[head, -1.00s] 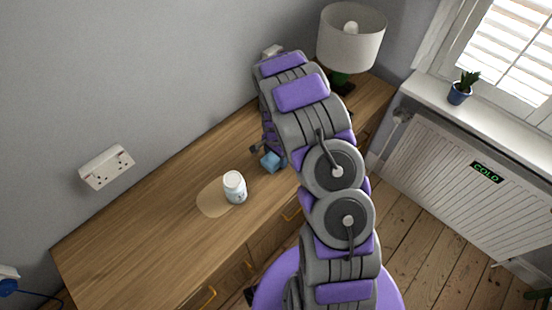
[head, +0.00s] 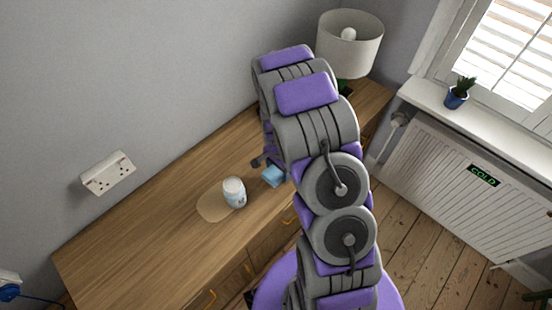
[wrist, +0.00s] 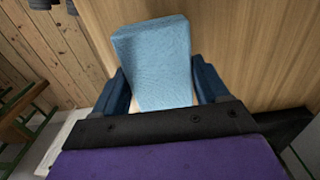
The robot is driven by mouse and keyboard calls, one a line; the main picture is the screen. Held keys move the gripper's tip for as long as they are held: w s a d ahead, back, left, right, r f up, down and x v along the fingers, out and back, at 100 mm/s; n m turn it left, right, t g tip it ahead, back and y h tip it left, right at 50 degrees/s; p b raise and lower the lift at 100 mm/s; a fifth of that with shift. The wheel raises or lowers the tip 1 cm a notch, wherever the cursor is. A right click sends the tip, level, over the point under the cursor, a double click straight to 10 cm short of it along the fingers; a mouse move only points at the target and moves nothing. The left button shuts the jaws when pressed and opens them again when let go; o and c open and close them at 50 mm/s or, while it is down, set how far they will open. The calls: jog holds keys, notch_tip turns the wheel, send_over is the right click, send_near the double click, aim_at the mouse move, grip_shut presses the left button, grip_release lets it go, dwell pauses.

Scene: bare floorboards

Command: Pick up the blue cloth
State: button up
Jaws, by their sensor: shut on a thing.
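The blue cloth (wrist: 154,58) is a light blue, folded block-like piece between the two dark blue fingers of my gripper (wrist: 165,88) in the wrist view. My gripper is shut on it. In the head view the cloth (head: 273,175) shows as a small blue patch beside my gripper (head: 266,167), over the wooden dresser top (head: 150,230). My arm hides part of the gripper and the cloth there. I cannot tell how high the cloth is above the wood.
A white jar (head: 234,192) stands on the dresser at the edge of a pale puddle-like patch (head: 212,207). A lamp (head: 350,45) stands at the back right. A radiator (head: 450,180) and a sill with a potted plant (head: 458,94) are to the right. The dresser's left part is clear.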

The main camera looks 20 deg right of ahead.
jog(key=s, duration=0.3)
jog(key=s+a, duration=0.1)
jog(key=s, duration=0.2)
jog(key=s+a+r+p, duration=0.1)
jog(key=s, duration=0.2)
jog(key=shift+s+a, duration=0.25)
jog(key=shift+s, duration=0.1)
